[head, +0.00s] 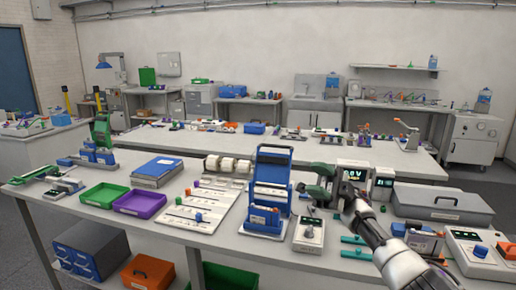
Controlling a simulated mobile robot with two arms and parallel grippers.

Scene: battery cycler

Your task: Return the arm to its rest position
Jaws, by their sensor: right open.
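My right arm (398,258) comes in from the lower right and reaches up and left over the front bench. The gripper is above the bench, between the blue-framed rack (272,168) and the box with a lit display (353,175). A small grey meter (309,234) lies below it in the picture. My left gripper does not show.
The front bench (140,212) is crowded: a green tray (104,195), a purple tray (140,204), a blue binder-like box (157,170) and a grey case (442,206). Teal bars (356,253) lie beside my right arm. Another bench (385,155) stands behind.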

